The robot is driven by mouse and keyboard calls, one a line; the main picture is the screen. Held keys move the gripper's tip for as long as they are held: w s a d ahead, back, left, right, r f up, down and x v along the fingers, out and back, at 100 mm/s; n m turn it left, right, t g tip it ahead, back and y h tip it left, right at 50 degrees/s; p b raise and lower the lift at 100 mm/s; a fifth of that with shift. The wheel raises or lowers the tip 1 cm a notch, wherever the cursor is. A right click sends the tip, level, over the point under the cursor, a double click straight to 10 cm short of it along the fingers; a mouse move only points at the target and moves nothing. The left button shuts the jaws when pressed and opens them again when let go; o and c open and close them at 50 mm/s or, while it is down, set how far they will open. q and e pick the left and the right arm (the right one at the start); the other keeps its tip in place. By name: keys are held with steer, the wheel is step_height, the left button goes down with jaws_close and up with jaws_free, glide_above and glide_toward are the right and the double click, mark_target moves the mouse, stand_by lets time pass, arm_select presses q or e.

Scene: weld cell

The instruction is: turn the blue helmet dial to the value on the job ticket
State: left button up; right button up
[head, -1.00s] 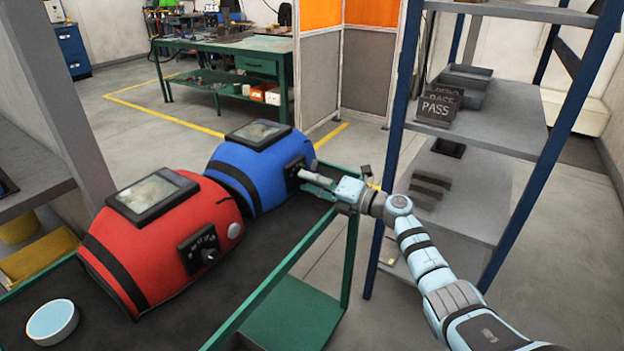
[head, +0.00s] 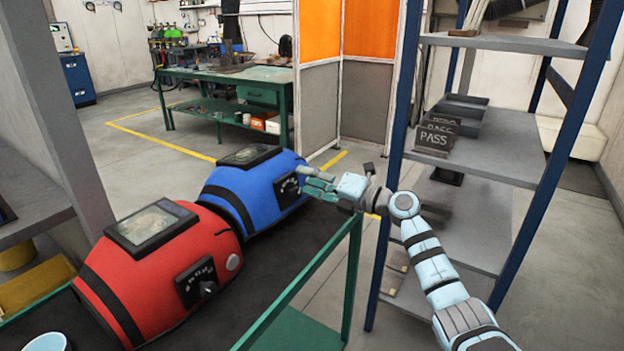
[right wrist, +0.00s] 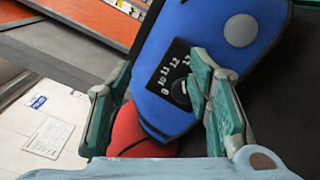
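The blue helmet (head: 240,195) lies on the dark bench top behind the red one. Its black dial panel (head: 289,188) faces right. In the right wrist view the panel shows white numbers around 9 to 13 beside the black dial knob (right wrist: 181,93), partly hidden by a finger; its setting is unclear. My left gripper is out of view. No job ticket is identifiable; a sheet (right wrist: 48,137) is unreadable.
The red helmet (head: 160,260) with its own dial sits nearer on the bench. A blue-posted shelf rack (head: 500,155) with a PASS sign (head: 434,139) stands right of my arm. A green bench frame (head: 300,285) runs below.

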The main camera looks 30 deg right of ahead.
steer(key=shift+r, duration=0.65)
